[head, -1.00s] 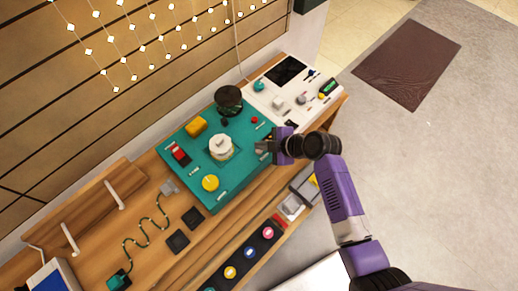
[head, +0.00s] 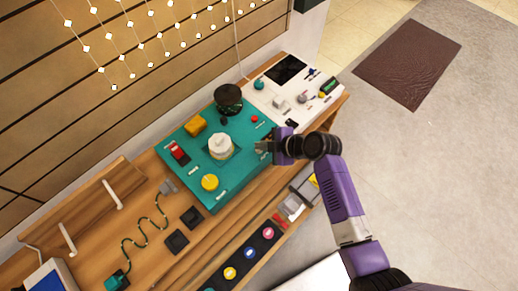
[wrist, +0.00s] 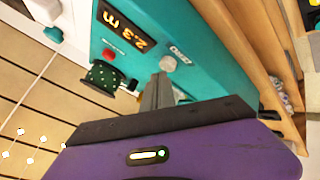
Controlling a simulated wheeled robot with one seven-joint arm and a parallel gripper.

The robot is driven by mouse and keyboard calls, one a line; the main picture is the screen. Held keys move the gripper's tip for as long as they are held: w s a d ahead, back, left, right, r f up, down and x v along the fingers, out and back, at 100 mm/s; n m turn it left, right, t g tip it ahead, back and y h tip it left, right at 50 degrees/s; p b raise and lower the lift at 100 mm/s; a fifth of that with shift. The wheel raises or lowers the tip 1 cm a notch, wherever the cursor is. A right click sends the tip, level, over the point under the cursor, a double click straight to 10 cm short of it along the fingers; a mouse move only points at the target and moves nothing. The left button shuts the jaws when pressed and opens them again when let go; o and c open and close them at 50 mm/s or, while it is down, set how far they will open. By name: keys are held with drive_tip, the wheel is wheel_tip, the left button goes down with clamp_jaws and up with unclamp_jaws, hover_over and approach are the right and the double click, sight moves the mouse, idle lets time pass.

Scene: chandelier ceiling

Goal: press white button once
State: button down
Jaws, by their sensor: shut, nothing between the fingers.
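The white button (wrist: 168,63) is a small round knob on the teal console (wrist: 225,60), beside a small printed label. It shows in the wrist view just beyond my fingertips; a gap or contact is hard to tell. In the head view I cannot make it out, with my gripper over that edge of the console (head: 230,180). My gripper (head: 262,147) is shut and empty, at the console's right edge. In the wrist view its closed fingers (wrist: 161,80) point at the console face near the white button.
A red button (wrist: 109,54) and a lit display (wrist: 125,30) are near my fingers.

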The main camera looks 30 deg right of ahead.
drive_tip(key=shift+f+b, duration=0.5)
drive_tip(key=shift+b, duration=0.05)
idle(0.7)
drive_tip(key=shift+r, duration=0.1)
idle(0.3)
drive_tip(key=shift+r+p, duration=0.65)
drive_tip(key=shift+r, duration=0.2)
drive_tip(key=shift+r, duration=0.1)
drive_tip(key=shift+r+p, duration=1.85)
drive_tip(key=shift+r, duration=0.6)
